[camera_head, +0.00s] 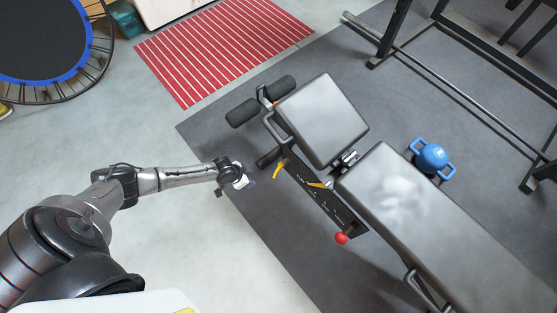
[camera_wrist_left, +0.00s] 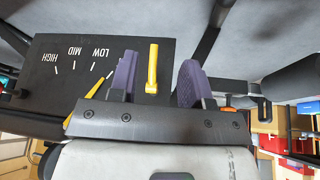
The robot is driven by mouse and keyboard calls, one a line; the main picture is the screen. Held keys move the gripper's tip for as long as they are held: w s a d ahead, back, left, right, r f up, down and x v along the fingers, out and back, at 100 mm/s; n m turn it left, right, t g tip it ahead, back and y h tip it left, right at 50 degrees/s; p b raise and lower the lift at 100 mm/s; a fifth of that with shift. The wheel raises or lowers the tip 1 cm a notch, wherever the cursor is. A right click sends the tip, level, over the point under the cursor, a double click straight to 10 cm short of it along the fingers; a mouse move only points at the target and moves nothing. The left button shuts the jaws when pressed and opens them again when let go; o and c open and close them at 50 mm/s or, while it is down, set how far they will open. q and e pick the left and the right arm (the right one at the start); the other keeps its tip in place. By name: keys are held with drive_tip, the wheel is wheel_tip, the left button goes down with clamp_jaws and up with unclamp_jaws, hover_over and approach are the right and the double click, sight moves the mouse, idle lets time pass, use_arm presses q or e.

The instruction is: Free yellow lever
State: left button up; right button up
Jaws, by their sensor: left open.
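The weight bench (camera_head: 320,120) carries a yellow lever (camera_head: 279,169) near the end of its black side plate (camera_head: 325,203). My left gripper (camera_head: 248,182) is to the left of this lever, apart from it. In the left wrist view, the open purple fingers (camera_wrist_left: 155,82) have a yellow lever (camera_wrist_left: 152,68) standing in the gap between them, ahead of the gripper, with nothing held. A second yellow piece (camera_head: 318,185) sits further along the plate; a slanted yellow pointer (camera_wrist_left: 88,97) shows below the LOW, MID and HIGH marks. My right gripper is out of view.
A red knob (camera_head: 341,238) sticks out at the plate's lower end. Black foam rollers (camera_head: 243,112) project from the bench's upper end.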

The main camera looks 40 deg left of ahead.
sight(277, 170)
use_arm(q)
drive_tip(key=w+d+r+n+t+h, duration=0.1)
drive_tip(key=w+d+r+t, duration=0.1)
drive_tip(key=w+t, duration=0.25)
drive_tip(key=shift+g, duration=0.35)
drive_tip(key=b+x, duration=0.8)
drive_tip(key=x, duration=0.3)
drive_tip(key=shift+w+d, duration=0.15)
drive_tip(key=shift+w, duration=0.25)
drive_tip(key=shift+b+x, duration=0.75)
drive_tip(key=shift+x, duration=0.1)
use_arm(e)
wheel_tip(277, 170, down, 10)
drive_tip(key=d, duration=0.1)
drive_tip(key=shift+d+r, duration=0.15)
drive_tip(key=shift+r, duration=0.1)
use_arm(q)
drive_tip(key=shift+r, duration=0.1)
drive_tip(key=shift+c, duration=0.2)
drive_tip(key=c, duration=0.6)
clamp_jaws()
